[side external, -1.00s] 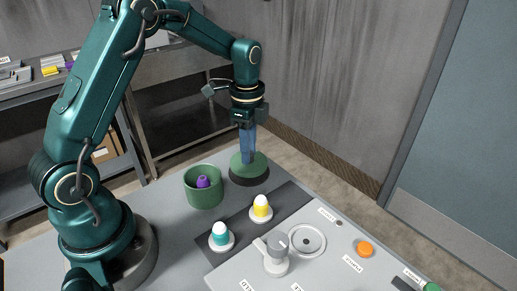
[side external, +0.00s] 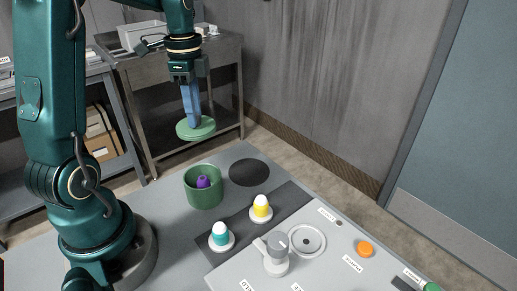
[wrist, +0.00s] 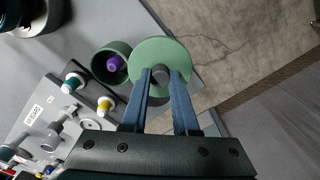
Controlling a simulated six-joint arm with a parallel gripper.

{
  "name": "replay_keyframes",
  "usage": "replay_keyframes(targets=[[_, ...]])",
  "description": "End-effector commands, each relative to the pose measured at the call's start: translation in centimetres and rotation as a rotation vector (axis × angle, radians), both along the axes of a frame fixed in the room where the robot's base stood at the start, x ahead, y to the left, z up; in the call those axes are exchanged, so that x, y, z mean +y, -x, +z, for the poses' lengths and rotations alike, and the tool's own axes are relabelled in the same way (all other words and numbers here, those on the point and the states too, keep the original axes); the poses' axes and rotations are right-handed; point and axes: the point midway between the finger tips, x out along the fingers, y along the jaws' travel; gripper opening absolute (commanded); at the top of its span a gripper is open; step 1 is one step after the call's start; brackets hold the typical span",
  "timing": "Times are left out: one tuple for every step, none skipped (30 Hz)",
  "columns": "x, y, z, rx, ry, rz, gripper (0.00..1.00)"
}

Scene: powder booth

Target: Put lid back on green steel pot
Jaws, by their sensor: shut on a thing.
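The green pot (side external: 204,196) stands open on the table with a purple object (side external: 203,182) inside it. My gripper (side external: 194,121) is shut on the green lid (side external: 205,131) by its dark knob (wrist: 159,75). It holds the lid in the air, above and behind the pot in the side view. In the wrist view the lid (wrist: 160,52) is between the blue fingers, and the pot (wrist: 96,64) shows to its left, partly covered by the lid's edge.
A dark round mat (side external: 249,173) lies bare to the right of the pot. A teal-and-white egg-shaped piece (side external: 220,234) and a yellow one (side external: 261,207) stand in front. A control panel (side external: 325,265) with an orange button (side external: 365,249) is at the right.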

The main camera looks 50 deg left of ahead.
Motion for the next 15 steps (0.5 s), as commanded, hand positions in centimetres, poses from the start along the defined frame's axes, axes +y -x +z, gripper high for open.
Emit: replay_keyframes(targets=[[-0.6, 0.4, 0.1, -0.002, -0.001, 0.076, 0.00], [-1.1, 0.6, 0.1, -0.002, -0.001, 0.125, 0.00], [-1.7, 0.9, 0.2, -0.002, -0.001, 0.191, 0.00], [-2.1, 1.1, 0.3, -0.003, -0.002, 0.237, 0.00], [-2.6, 1.4, 0.3, -0.003, -0.002, 0.283, 0.00], [-3.3, 1.7, 0.4, -0.003, -0.002, 0.340, 0.00], [-3.8, 1.9, 0.5, -0.004, -0.002, 0.381, 0.00], [-4.3, 2.2, 0.6, -0.004, -0.002, 0.417, 0.00], [-4.9, 2.5, 0.7, -0.004, -0.002, 0.463, 0.00], [-5.4, 2.8, 0.9, -0.004, -0.002, 0.493, 0.00], [-5.9, 3.1, 0.9, -0.004, -0.002, 0.519, 0.00], [-6.5, 3.4, 1.1, -0.004, -0.002, 0.548, 0.00], [-7.0, 3.7, 1.2, -0.005, -0.001, 0.565, 0.00], [-7.4, 3.9, 1.3, -0.004, -0.002, 0.573, 0.00], [-7.9, 4.1, 1.4, -0.005, -0.001, 0.573, 0.00]])
